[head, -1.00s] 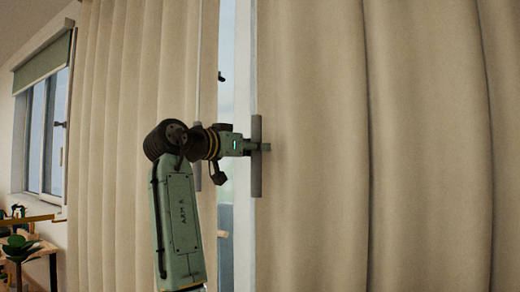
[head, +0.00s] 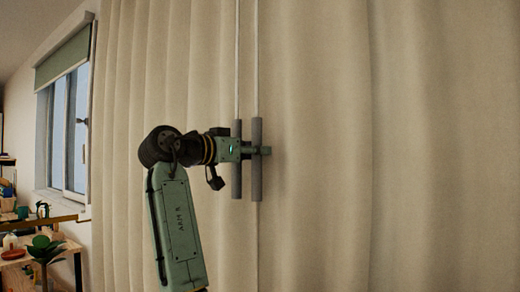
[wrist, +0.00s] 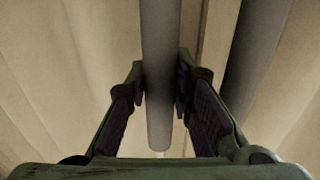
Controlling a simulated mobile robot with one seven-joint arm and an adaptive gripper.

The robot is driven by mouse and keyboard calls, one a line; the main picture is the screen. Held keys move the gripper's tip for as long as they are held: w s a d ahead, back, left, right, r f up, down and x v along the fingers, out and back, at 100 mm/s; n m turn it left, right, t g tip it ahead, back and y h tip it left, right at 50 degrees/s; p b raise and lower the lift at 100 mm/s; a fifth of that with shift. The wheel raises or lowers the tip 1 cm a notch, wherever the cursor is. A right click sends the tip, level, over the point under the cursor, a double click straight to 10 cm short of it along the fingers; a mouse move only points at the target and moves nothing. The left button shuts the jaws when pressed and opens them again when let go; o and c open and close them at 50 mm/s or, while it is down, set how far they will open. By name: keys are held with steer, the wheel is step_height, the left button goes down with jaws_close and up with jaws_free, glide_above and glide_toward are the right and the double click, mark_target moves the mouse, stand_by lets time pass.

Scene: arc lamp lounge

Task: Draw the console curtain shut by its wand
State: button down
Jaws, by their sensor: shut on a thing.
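The beige curtain hangs as a left panel (head: 175,70) and a right panel (head: 330,120), and no daylight shows between them in the head view. Two grey wand handles hang side by side on thin pale rods, close but apart. My gripper (head: 262,151) is shut on the right-hand wand (head: 257,180), about midway down its handle. The left-hand wand (head: 236,183) hangs just left of it, partly behind my gripper. In the wrist view the held wand (wrist: 160,50) stands between my fingers (wrist: 160,92), and the other wand (wrist: 256,45) is to the right.
A window (head: 68,130) with a green roller blind (head: 63,58) is on the left wall. The space in front of the curtain looks clear apart from my arm.

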steer(key=shift+a+r, duration=0.1)
steer(key=shift+a, duration=0.05)
steer(key=c, duration=1.5)
jaws_free()
steer(key=shift+w+a, duration=0.15)
steer(key=shift+o, duration=0.5)
steer(key=v, duration=0.7)
steer(key=shift+s, duration=0.25)
